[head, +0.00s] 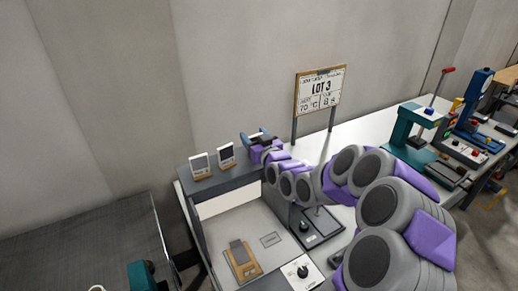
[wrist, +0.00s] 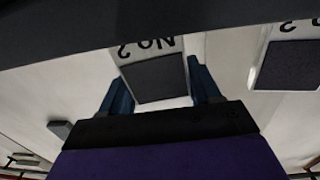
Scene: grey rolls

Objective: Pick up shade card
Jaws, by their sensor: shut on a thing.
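My gripper (head: 257,138) is at the back right end of the dark shelf top (head: 215,176) in the head view. In the wrist view its two blue fingers are shut on a shade card (wrist: 158,80), one at each side. This card is white with a dark grey square and upside-down lettering that seems to read "No" and a number. In the head view the held card is mostly hidden by my gripper. Two more shade cards, a left one (head: 200,166) and a right one (head: 226,154), stand in small wooden bases on the shelf. One similar card (wrist: 288,65) shows right of the held card in the wrist view.
Below the shelf is a pale open booth with a wooden block (head: 243,262) carrying a grey piece, and a marked rectangle (head: 271,240). A "LOT 3" sign (head: 320,92) stands behind on posts. A teal press (head: 408,130) stands to the right. The wall is close behind.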

